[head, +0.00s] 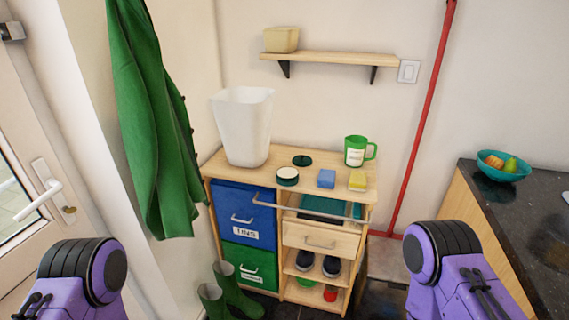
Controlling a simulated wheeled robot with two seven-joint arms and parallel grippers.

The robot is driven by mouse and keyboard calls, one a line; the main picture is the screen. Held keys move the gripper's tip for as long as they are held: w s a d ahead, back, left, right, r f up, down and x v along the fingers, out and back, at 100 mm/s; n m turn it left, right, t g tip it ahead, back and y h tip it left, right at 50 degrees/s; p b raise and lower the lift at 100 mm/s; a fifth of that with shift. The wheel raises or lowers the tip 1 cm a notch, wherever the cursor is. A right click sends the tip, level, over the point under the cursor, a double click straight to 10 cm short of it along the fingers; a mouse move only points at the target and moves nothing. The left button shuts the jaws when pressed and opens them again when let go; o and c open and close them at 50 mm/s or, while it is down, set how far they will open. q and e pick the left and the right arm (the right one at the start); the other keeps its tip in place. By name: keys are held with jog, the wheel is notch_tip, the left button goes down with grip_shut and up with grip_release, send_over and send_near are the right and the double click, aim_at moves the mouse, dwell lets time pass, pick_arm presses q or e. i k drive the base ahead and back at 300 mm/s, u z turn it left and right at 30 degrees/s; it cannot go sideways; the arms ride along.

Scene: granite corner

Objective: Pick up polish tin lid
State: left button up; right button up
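A flat, round, dark green lid (302,160) lies on the wooden cabinet top (228,172), toward the back. Just in front of it and to its left stands a short dark green tin (287,177) with a pale top, which looks open. The lid appears to lie apart from the tin. My two purple arms show only at the bottom left and bottom right corners, well short of the cabinet. Neither gripper shows.
A white bin (243,125) stands left of the lid; a blue block (326,179), a yellow sponge (357,181) and a green mug (356,152) stand right. A rail (310,208) runs along the cabinet front. A wall shelf (330,59) hangs above. A dark counter (525,215) is at right.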

aim_at(301, 161)
jog(key=u, duration=0.75)
jog(key=i, duration=0.5)
